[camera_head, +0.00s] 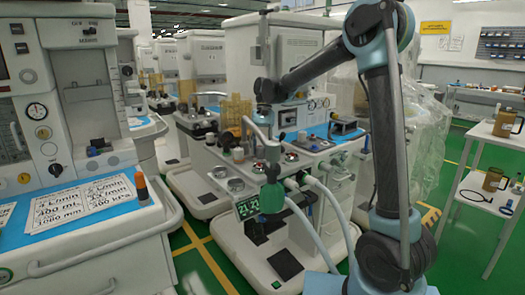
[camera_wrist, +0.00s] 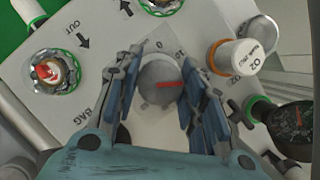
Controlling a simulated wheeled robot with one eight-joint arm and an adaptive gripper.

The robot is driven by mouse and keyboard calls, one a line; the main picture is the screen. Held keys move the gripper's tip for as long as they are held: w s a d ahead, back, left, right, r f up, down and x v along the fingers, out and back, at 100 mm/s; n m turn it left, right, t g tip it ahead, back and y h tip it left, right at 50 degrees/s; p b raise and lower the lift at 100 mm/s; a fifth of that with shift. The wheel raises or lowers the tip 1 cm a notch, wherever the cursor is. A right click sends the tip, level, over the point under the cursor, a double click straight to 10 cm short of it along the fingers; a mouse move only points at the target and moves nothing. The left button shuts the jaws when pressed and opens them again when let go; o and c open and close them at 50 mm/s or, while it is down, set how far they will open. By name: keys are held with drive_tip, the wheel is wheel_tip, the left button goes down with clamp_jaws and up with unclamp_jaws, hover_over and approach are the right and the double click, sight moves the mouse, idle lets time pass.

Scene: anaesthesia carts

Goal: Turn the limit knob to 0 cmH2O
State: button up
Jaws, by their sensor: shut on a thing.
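The limit knob (camera_wrist: 160,82) is a round grey knob with a red pointer line, seen in the wrist view on a pale panel. The red line points to the right in the picture. A printed 0 sits just above the knob, and another number, partly covered by the right finger, sits to its upper right. My gripper (camera_wrist: 161,76) has one finger on each side of the knob and is shut on it. The finger sides hide part of the scale. In the head view my arm reaches over the cart (camera_head: 225,165), and the knob is too small to make out.
A round green-ringed port (camera_wrist: 52,72) is on the left. In the head view, a green bag (camera_head: 272,198) and pale hoses (camera_head: 325,200) hang at the cart's front.

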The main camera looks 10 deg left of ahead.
drive_tip(key=shift+s+n, duration=0.1)
drive_tip(key=shift+n, duration=0.4)
drive_tip(key=o, duration=1.1)
